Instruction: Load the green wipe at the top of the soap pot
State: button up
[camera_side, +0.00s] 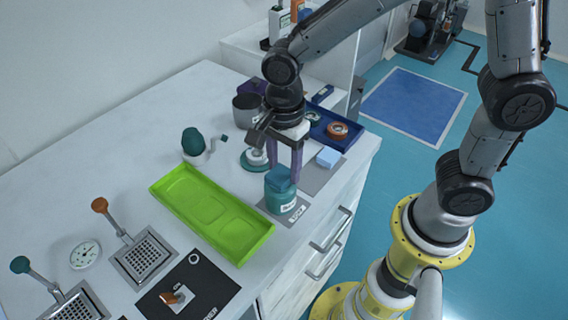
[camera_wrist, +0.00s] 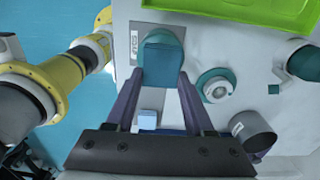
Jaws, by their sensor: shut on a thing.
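The soap pot (camera_side: 283,202) is a teal jar with a white label, standing on a grey labelled mat near the table's front edge. The green wipe (camera_side: 280,179) is a blue-green block at the pot's top; it also shows in the wrist view (camera_wrist: 160,62). My gripper (camera_side: 288,178) points down with its two purple fingers at the wipe. In the wrist view my gripper (camera_wrist: 160,78) has a finger on each side of the wipe and is shut on it. The wipe hides most of the pot in the wrist view. I cannot tell whether the wipe rests on the pot.
A lime-green tray (camera_side: 212,212) lies left of the pot. A light blue block (camera_side: 328,157) sits on a grey mat to the right. Behind are a round teal-based piece (camera_side: 252,163), a grey cup (camera_side: 246,107) and a dark blue tray (camera_side: 346,143).

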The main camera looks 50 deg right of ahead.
aim_at(284, 169)
jog(key=shift+r, duration=3.5)
jog(key=w+d+f+n, duration=0.2)
jog(key=w+d+n, duration=0.1)
jog(key=d, duration=0.3)
jog(key=w+d+f+n, duration=0.3)
jog(key=d, duration=0.3)
jog(key=w+d+f+n, duration=0.3)
jog(key=w+d, duration=0.1)
jog(key=d, duration=0.3)
jog(key=shift+f+n, duration=0.15)
jog(key=shift+n, duration=0.25)
jog(key=shift+w+d+f+n, duration=0.1)
jog(key=shift+w+d+n, duration=0.15)
jog(key=shift+n, duration=0.65)
jog(key=n, duration=0.1)
jog(key=w+n, duration=0.1)
jog(key=n, duration=0.4)
jog(key=shift+w, duration=0.15)
